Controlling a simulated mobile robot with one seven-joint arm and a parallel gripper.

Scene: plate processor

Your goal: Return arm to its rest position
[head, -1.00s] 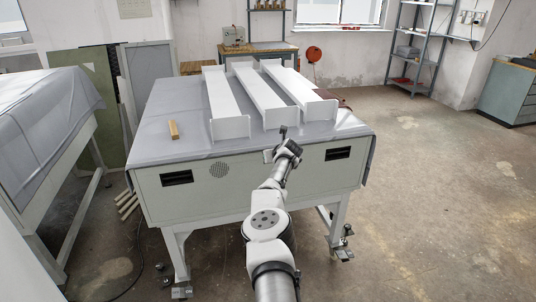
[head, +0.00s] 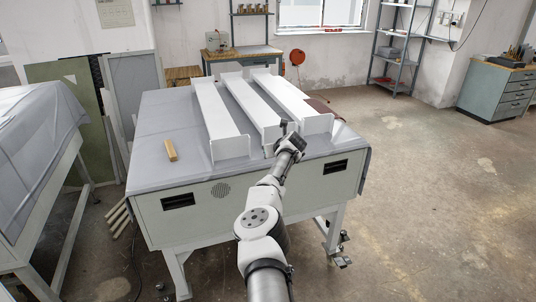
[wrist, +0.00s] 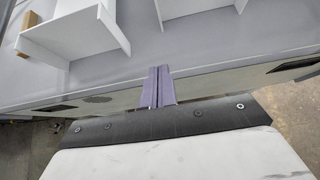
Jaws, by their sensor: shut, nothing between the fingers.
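My arm reaches forward from the bottom of the head view toward the front edge of the covered table (head: 165,120). My gripper (head: 284,127) is at the front edge of the table, near the end of the middle white channel (head: 250,100). In the wrist view my gripper (wrist: 160,72) shows its two purple fingers side by side, shut and empty, over the table's front edge. White channel ends (wrist: 95,35) lie beyond the fingers in that view.
Long white channels lie on the table, including left (head: 217,115) and right (head: 293,97) ones. A small wooden block (head: 171,151) lies at left. Another covered table (head: 35,140) stands at far left. Open concrete floor (head: 430,190) lies to the right.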

